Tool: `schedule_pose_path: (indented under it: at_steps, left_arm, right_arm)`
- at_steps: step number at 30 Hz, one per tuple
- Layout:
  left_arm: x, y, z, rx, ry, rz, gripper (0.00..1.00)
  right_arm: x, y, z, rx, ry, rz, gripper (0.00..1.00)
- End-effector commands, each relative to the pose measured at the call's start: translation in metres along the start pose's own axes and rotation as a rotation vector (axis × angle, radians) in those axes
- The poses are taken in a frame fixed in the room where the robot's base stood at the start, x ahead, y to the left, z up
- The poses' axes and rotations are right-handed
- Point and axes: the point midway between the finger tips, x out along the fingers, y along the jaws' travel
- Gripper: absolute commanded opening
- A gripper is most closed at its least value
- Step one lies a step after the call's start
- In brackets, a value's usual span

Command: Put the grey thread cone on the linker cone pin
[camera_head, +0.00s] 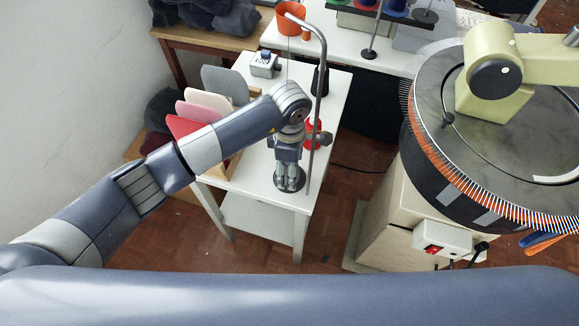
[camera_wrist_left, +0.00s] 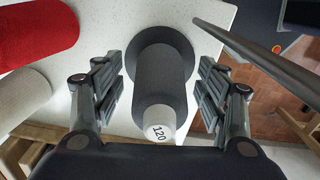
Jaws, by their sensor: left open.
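A dark grey thread cone (camera_wrist_left: 163,85) with a white end marked "120" shows in the left wrist view. A wider dark disc (camera_wrist_left: 140,60) surrounds its far end, over the white tabletop. My left gripper (camera_wrist_left: 160,73) is open, with a finger on each side of the cone and a visible gap to each. In the head view my left gripper (camera_head: 288,165) points down over the front of the small white table (camera_head: 270,195). The cone is mostly hidden there by my gripper. I cannot make out a pin under it. My right gripper is not in view.
A thin grey pole (camera_head: 319,100) with a hooked top stands close right of my gripper. The round linking machine (camera_head: 490,130) stands at the right. A second white table (camera_head: 350,50) holds coloured spools behind.

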Motion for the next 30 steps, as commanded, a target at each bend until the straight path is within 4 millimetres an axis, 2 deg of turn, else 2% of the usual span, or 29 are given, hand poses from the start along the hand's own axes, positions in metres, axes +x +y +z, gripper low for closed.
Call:
schedule_pose_path:
  at_steps: [9,15,21,30]
  left_arm:
    - [-0.066,0.002,-0.001,0.001,0.002,0.007,0.67]
    - [-0.099,0.001,-0.001,0.000,0.002,0.005,0.67]
    - [-0.111,0.000,-0.001,0.000,0.002,0.002,0.67]
    - [-0.112,0.000,0.000,0.000,0.001,0.001,0.67]
  right_arm:
    - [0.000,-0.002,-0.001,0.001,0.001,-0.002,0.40]
    - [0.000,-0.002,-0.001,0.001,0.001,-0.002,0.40]
    - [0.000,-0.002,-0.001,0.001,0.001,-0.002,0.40]
    - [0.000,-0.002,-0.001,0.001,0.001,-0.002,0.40]
